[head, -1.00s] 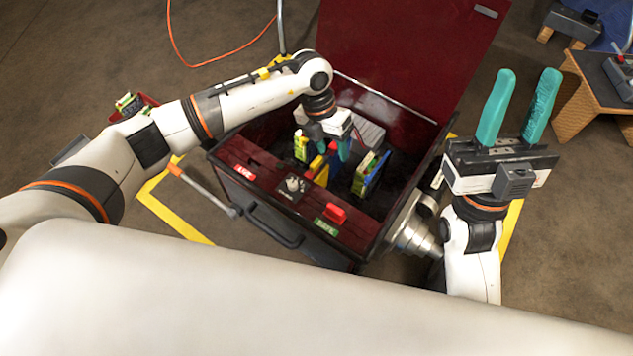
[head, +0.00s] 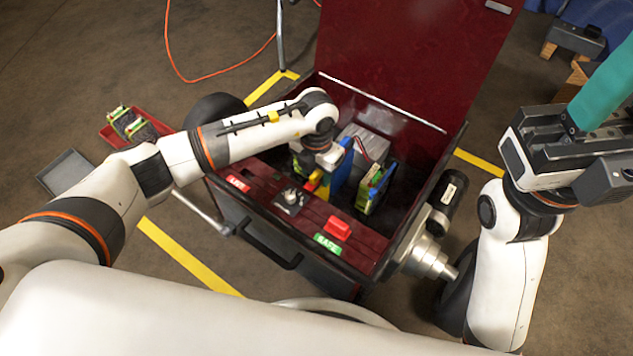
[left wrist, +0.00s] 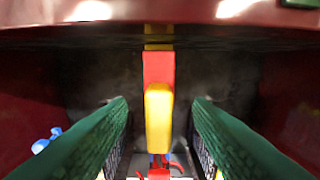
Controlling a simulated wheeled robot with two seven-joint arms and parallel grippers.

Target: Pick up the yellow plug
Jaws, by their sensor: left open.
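The yellow plug (left wrist: 158,118) shows in the left wrist view in the gap between my left gripper's green fingers, with a red part (left wrist: 158,68) beyond it. My left gripper (left wrist: 160,122) is open, one finger on each side with a gap to the plug. In the head view, my left gripper's wrist reaches into the dark red box (head: 400,235); its fingers are mostly hidden. A bit of yellow (head: 322,190) shows just below that wrist. My right gripper (head: 605,90) is at the right edge, away from the box, with one teal finger showing.
The box's raised lid (head: 410,60) stands behind. Inside are a grey block (head: 368,143) and green-edged modules (head: 375,188). The front panel carries a knob (head: 290,197) and red switch (head: 337,227). A red tray (head: 112,138) lies on the floor at left.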

